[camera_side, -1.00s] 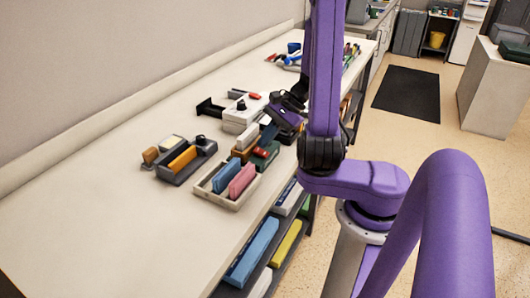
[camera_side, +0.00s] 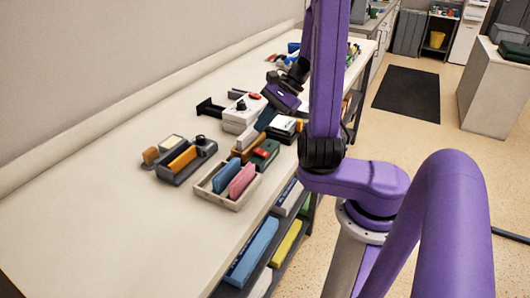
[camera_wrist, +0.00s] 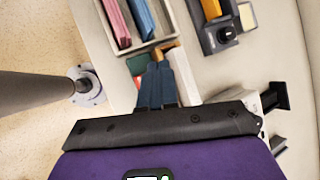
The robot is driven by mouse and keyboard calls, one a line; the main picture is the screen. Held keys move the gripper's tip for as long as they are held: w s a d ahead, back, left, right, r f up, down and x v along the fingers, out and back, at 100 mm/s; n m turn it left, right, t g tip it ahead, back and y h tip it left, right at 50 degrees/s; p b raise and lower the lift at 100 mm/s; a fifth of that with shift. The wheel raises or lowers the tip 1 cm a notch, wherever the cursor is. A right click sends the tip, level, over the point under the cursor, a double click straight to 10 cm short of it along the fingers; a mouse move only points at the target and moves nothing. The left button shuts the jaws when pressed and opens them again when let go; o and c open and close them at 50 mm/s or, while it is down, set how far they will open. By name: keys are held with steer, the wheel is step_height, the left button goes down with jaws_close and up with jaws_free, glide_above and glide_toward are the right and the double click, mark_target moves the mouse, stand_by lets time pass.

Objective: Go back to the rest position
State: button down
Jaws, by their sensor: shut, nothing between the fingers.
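My gripper (camera_side: 260,127) is above the long bench (camera_side: 130,225), with its fingers pointing down over the cluttered middle part. In the wrist view, my two blue-grey fingers (camera_wrist: 157,70) lie together, with nothing held between them. Below the hand are a green block with a red part (camera_side: 266,153) and a white box with a dark edge (camera_side: 284,127). The white device with a red knob (camera_side: 242,115) is just left of the hand.
A pale tray (camera_side: 207,195) holds a blue and a pink block. A dark tray (camera_side: 176,177) with an orange block stands farther left. Coloured tools lie at the bench's far end. The near bench surface is clear. Shelves (camera_side: 272,272) are below.

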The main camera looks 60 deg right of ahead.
steer(key=shift+w+a+n+g, duration=0.2)
steer(key=shift+a+n+g, duration=0.05)
steer(key=shift+n+g, duration=0.05)
steer(key=a+n+g, duration=0.2)
steer(key=a+n, duration=0.1)
steer(key=n, duration=0.1)
steer(key=s+a+n+g+h, duration=0.1)
steer(key=a+n+g, duration=0.1)
steer(key=a+n, duration=0.2)
steer(key=a+n+g+h, duration=0.1)
steer(key=a+n+g, duration=0.1)
steer(key=n, duration=0.4)
steer(key=shift+s+a+r, duration=0.15)
steer(key=shift+a, duration=0.25)
steer(key=shift+s+a+r, duration=0.1)
steer(key=shift+a, duration=0.25)
steer(key=s+a+n+h, duration=0.1)
steer(key=s+a+n, duration=0.1)
steer(key=s+n, duration=0.5)
steer(key=s+a+r+n+t+h, duration=0.1)
steer(key=s+a+n+h, duration=0.1)
steer(key=s+n, duration=0.6)
steer(key=shift+a+r+n+t, duration=0.25)
steer(key=shift+r+n+t, duration=0.05)
steer(key=shift+n, duration=0.8)
